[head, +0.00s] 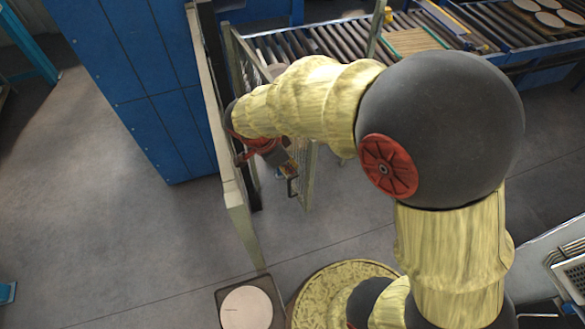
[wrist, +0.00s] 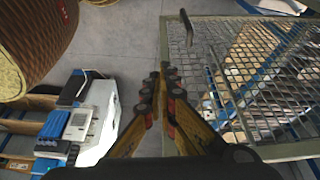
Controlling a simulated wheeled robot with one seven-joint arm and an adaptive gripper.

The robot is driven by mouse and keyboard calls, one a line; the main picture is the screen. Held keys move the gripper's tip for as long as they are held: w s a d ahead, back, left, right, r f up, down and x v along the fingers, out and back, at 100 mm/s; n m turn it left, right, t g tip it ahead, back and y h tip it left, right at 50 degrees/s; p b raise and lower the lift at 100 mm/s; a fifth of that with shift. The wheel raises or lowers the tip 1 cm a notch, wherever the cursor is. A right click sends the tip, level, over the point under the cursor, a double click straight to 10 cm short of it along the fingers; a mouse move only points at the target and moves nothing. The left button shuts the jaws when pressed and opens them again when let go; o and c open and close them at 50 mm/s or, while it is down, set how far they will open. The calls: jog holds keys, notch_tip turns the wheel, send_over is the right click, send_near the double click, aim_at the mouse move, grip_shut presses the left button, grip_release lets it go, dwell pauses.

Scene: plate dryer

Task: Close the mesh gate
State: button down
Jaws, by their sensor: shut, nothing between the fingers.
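The mesh gate (wrist: 245,70) fills the right of the wrist view, a pale metal frame with wire mesh and a dark handle (wrist: 187,27) at its upper left corner. In the head view part of the gate (head: 309,180) shows below my forearm, with its handle (head: 292,187) low down; my arm hides much of the rest. My gripper (wrist: 157,82) is shut and empty. Its fingertips are close to the gate's left frame bar in the wrist view; I cannot tell whether they touch it. In the head view my gripper (head: 286,165) is just above and left of the handle.
A tall beige frame panel (head: 238,200) stands left of my gripper, beside blue cabinets (head: 150,90). A roller conveyor (head: 330,40) with plates lies at the back. A white and blue device (wrist: 85,120) is at lower left in the wrist view.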

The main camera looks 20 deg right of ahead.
jog(key=x, duration=0.8)
jog(key=shift+p, duration=0.45)
jog(key=shift+f, duration=0.1)
